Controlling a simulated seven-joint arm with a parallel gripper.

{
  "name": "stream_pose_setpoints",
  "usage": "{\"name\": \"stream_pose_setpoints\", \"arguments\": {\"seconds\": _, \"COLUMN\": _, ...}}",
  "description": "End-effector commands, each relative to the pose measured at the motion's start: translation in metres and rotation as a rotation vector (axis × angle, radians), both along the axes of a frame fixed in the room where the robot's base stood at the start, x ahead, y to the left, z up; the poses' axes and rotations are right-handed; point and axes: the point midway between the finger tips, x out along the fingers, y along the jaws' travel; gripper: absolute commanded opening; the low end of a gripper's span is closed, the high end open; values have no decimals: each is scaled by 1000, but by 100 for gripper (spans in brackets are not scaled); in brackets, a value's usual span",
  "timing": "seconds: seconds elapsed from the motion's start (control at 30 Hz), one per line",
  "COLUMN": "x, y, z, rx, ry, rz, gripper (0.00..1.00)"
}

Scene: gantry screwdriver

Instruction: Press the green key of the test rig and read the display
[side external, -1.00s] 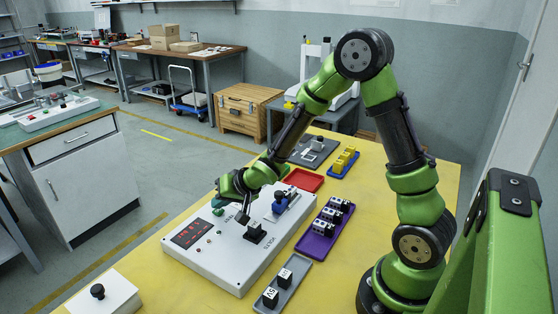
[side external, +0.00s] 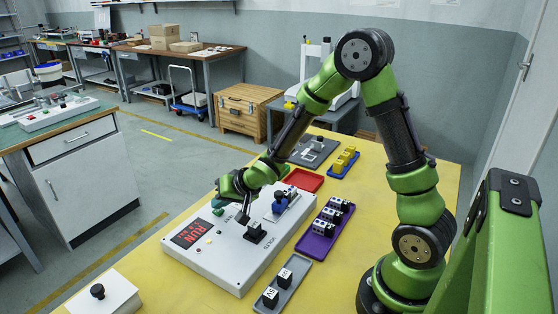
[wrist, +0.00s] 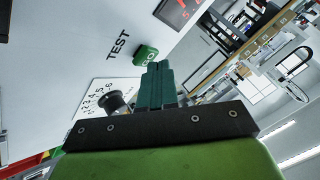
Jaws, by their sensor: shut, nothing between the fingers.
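The test rig is a white box (side external: 205,258) on the yellow table, lettered TEST beside its green key (side external: 218,211). The key, marked GO, also shows in the wrist view (wrist: 147,54). My gripper (side external: 217,202) is shut and empty, its teal fingers (wrist: 158,65) pointing at the key. The fingertips are at the key's edge in the wrist view; I cannot tell whether they touch it. The rig's display (side external: 193,234) shows RUN in red, with a smaller second line too small to read in the side view. In the wrist view the display (wrist: 180,10) is partly cut off, with a 5 visible.
A red tray (side external: 304,180) lies behind. A white box with a black knob (side external: 98,292) stands front left.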

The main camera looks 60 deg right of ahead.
Motion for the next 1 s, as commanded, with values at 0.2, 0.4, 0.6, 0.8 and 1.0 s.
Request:
{"name": "stream_pose_setpoints", "arguments": {"seconds": 0.2, "x": 0, "y": 0, "z": 10, "rx": 0, "ry": -1, "rz": -2, "gripper": 0}}
{"name": "stream_pose_setpoints", "arguments": {"seconds": 0.4, "x": 0, "y": 0, "z": 10, "rx": 0, "ry": -1, "rz": -1, "gripper": 0}}
{"name": "stream_pose_setpoints", "arguments": {"seconds": 0.6, "x": 1, "y": -1, "z": 19, "rx": 0, "ry": -6, "rz": -2, "gripper": 0}}
{"name": "stream_pose_setpoints", "arguments": {"seconds": 0.8, "x": 0, "y": -1, "z": 40, "rx": -1, "ry": -5, "rz": -4, "gripper": 0}}
{"name": "stream_pose_setpoints", "arguments": {"seconds": 1.0, "x": 0, "y": -1, "z": 57, "rx": 0, "ry": -4, "rz": -2, "gripper": 0}}
